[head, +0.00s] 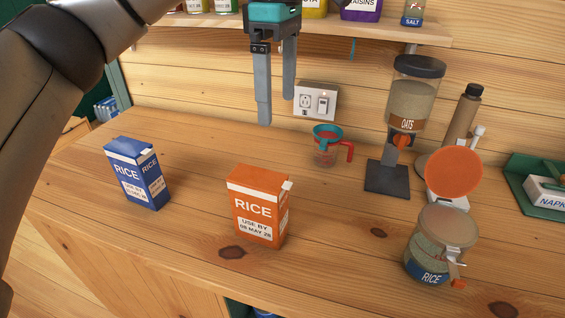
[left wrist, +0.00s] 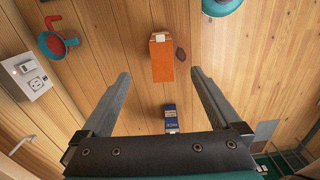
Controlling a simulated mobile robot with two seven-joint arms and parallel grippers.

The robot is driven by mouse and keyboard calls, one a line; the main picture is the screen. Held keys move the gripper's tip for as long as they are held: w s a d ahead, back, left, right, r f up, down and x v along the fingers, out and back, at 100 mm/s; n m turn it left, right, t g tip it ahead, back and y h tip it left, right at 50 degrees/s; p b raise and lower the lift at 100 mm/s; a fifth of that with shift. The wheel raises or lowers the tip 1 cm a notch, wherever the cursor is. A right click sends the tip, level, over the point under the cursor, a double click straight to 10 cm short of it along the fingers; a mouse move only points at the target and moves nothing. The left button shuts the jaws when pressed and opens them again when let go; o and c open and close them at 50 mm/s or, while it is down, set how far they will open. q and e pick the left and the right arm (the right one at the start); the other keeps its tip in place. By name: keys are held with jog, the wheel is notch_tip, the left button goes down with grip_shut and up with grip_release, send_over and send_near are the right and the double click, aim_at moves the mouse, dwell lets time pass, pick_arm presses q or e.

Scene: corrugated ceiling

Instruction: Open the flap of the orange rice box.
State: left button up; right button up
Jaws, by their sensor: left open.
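The orange rice box (head: 259,206) stands upright on the wooden counter, with a white tab at its top right edge. Its top looks closed. In the left wrist view the orange box (left wrist: 162,60) shows from above, with its white tab, beyond the fingertips. My left gripper (head: 276,110) is open and empty, above the counter and behind the orange box, apart from it. In the left wrist view its two fingers (left wrist: 160,75) are spread wide. My right gripper is not in view.
A blue rice box (head: 137,174) stands left of the orange one. A measuring cup (head: 327,146) and an oats dispenser (head: 400,125) stand behind. Counter around the orange box is clear.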

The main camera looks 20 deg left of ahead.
pick_arm(q)
jog(key=b, duration=0.1)
send_over(279, 182)
notch_tip(279, 182, down, 6)
notch_tip(279, 182, down, 7)
jog(key=shift+s+f+b, duration=0.1)
jog(key=shift+b, duration=0.5)
jog(key=shift+f, duration=0.55)
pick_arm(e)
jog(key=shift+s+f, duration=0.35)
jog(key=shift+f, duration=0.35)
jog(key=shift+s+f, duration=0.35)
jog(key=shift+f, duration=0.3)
pick_arm(q)
jog(key=shift+c, duration=0.3)
grip_shut()
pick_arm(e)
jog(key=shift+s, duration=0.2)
